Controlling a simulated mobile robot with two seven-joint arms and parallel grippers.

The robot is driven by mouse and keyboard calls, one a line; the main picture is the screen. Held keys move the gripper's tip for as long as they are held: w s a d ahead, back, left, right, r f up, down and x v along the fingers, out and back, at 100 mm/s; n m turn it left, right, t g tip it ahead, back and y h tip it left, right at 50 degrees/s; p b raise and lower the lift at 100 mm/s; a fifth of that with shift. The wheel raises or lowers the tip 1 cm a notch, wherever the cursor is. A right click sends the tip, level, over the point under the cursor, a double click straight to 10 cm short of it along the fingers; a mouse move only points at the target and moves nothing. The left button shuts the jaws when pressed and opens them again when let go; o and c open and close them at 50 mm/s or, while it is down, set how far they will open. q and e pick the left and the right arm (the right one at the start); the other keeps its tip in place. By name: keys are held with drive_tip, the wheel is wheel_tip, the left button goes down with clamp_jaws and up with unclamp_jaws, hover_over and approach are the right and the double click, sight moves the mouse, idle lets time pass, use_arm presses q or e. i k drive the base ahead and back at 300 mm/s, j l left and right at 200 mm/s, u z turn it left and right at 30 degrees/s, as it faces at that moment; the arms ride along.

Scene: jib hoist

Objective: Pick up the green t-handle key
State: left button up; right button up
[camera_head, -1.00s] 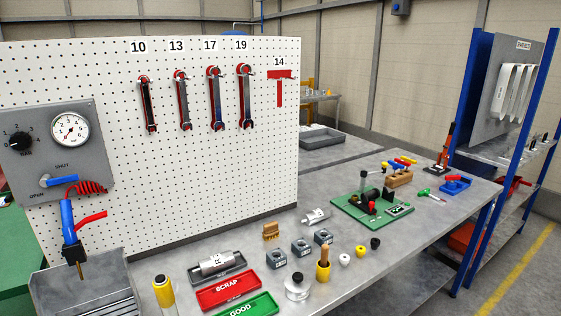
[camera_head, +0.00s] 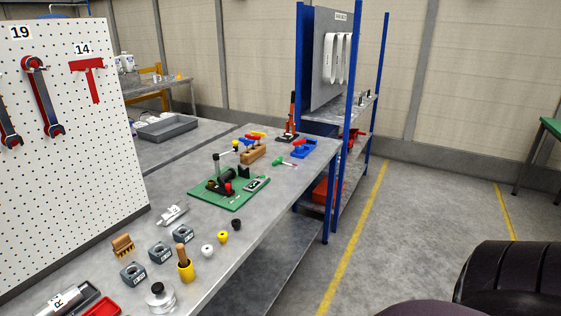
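The green T-handle key (camera_head: 281,162) lies on the grey workbench (camera_head: 268,190) toward its far end. Its green grip shows small, and a thin shaft points to the right. It lies apart from the wooden block (camera_head: 253,155), which holds T-handles in red, yellow and blue. Neither of my grippers shows in the head view.
A green fixture board (camera_head: 228,196) stands left of the key, and a blue holder (camera_head: 304,149) to its right. Grey blocks (camera_head: 160,252) and small knobs are nearer. A blue-framed rack (camera_head: 329,190) stands beyond the bench. Floor right of the bench is open.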

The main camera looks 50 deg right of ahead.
sight(279, 160)
drive_tip(key=l+u, duration=0.1)
drive_tip(key=l, duration=0.55)
drive_tip(key=l+u, duration=0.1)
drive_tip(key=l, duration=0.55)
drive_tip(key=l+u, duration=0.15)
drive_tip(key=l, duration=0.5)
drive_tip(key=l+u, duration=0.1)
drive_tip(key=l, duration=0.5)
drive_tip(key=l+u, duration=0.1)
drive_tip(key=l, duration=0.55)
drive_tip(key=k+l+u, duration=0.1)
drive_tip(key=l, duration=0.55)
drive_tip(key=k+l+u, duration=0.1)
drive_tip(key=l, duration=0.5)
